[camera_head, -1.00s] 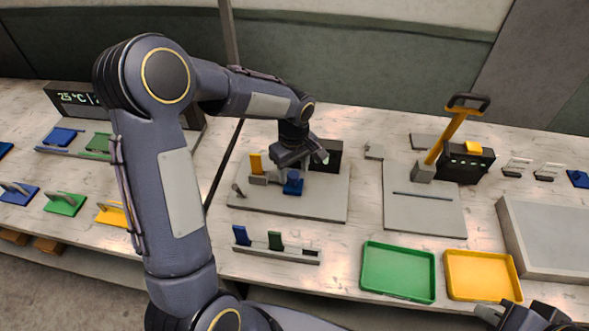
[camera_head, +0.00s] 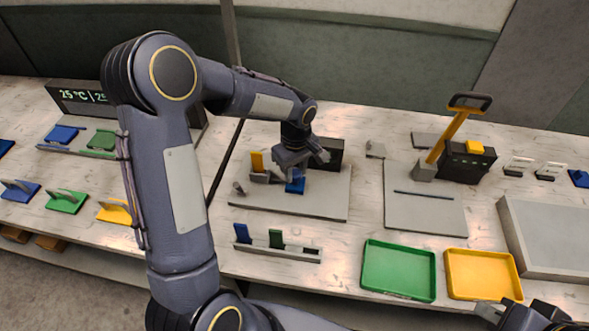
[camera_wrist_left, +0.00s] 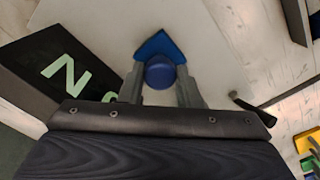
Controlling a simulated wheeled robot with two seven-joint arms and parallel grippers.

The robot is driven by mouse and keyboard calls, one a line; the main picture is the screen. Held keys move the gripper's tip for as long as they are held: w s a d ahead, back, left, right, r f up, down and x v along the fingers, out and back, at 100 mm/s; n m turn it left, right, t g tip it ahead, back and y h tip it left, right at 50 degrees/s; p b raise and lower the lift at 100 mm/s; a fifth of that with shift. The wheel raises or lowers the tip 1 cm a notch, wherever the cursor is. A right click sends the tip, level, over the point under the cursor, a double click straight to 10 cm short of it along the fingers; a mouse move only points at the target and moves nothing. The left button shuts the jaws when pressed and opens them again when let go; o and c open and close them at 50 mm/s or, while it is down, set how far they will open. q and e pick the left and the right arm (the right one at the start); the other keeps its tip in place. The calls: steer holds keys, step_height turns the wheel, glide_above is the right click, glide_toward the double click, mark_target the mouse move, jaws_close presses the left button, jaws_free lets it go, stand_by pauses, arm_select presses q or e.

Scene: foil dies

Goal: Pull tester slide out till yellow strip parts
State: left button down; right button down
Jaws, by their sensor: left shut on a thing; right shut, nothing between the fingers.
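The tester is a grey plate (camera_head: 310,205) with a dark box (camera_head: 328,152) at its back. A blue piece (camera_head: 295,186) stands on the plate under my left gripper (camera_head: 297,170). In the left wrist view the gripper (camera_wrist_left: 162,90) is shut on the round blue knob (camera_wrist_left: 160,73), with a blue pointed part beyond it. My right gripper (camera_head: 497,316) is shut and empty at the lower right, partly cut off.
A rack (camera_head: 277,253) holding blue and green pieces stands in front of the tester. Green (camera_head: 398,270) and yellow (camera_head: 482,275) trays lie to its right. A press with a yellow lever (camera_head: 446,137) stands behind the trays. A letter N shows on a dark panel (camera_wrist_left: 62,72).

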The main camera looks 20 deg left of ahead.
arm_select(q)
steer(key=d, duration=0.2)
steer(key=w+d+b, duration=0.1)
steer(key=d, duration=0.1)
steer(key=d+b, duration=0.1)
steer(key=d, duration=0.2)
steer(key=shift+w, duration=0.4)
steer(key=c, duration=1.1)
jaws_free()
steer(key=shift+o, duration=0.2)
steer(key=shift+r, duration=0.1)
step_height(320, 180, up, 8)
steer(key=shift+b, duration=0.4)
